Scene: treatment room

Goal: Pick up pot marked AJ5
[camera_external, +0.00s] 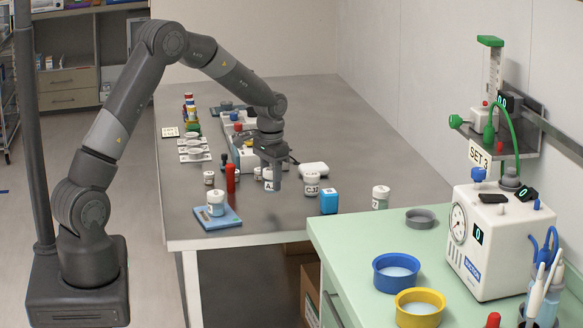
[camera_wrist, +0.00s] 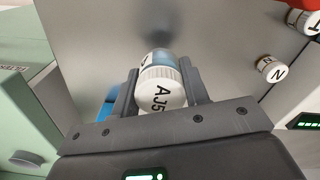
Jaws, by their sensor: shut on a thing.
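The pot marked AJ5 (camera_wrist: 160,92) is between the two fingers of my gripper in the wrist view, its white lid with black letters facing the camera. A bluish translucent body shows beyond the lid. My gripper (camera_wrist: 158,92) is shut on this pot. In the external view my gripper (camera_external: 270,168) points down over the grey table, and the pot (camera_external: 268,184) shows only partly, with an "A" on its label. I cannot tell whether its base touches the table.
A pot marked CJ (camera_external: 312,186) stands close on the right, with a blue block (camera_external: 329,202) past it. A red cylinder (camera_external: 230,179) and a pot on a blue pad (camera_external: 229,218) are left. The grey table (camera_external: 320,110) is clear farther back.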

